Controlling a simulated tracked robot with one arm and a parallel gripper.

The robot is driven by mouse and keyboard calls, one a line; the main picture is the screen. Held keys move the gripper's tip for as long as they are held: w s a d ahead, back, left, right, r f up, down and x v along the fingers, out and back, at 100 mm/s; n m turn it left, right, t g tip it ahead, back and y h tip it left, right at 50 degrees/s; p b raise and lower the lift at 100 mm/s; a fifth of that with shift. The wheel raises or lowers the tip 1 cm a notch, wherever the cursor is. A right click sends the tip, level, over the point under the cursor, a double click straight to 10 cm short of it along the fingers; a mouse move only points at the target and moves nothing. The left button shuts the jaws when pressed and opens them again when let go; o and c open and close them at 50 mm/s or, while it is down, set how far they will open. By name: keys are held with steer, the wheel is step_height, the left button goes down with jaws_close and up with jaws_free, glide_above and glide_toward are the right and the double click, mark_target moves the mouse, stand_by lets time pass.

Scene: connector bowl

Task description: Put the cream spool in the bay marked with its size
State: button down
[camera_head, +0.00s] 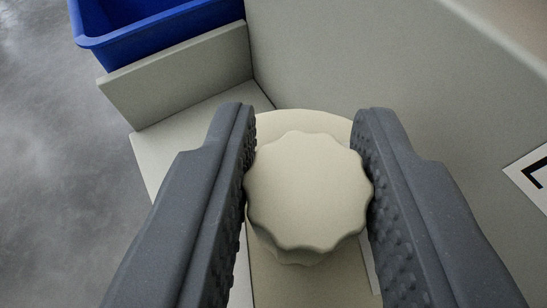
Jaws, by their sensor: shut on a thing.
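The cream spool (308,192) has a scalloped, knob-like top and fills the middle of the view. My gripper (305,180) is shut on it, with one grey studded finger pressed to each side. A wider round cream edge (305,120) shows behind the scalloped top, between the fingertips; I cannot tell whether it belongs to the spool. A light surface lies below the spool. I cannot tell whether the spool touches it. On the right wall, a white card (535,175) with a black mark is cut off by the picture edge, so its marking cannot be read.
A grey-beige wall (380,65) rises close behind the spool and along the right. A low divider (180,75) stands at the upper left, with a blue bin (150,35) beyond it. Grey floor (60,180) lies open at the left.

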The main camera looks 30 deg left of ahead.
steer(key=shift+d+f+b, duration=0.1)
steer(key=shift+f+b, duration=0.85)
steer(key=shift+f, duration=2.35)
steer(key=c, duration=1.1)
jaws_free()
steer(key=p+v, duration=0.2)
steer(key=v, duration=1)
steer(key=shift+p, duration=0.35)
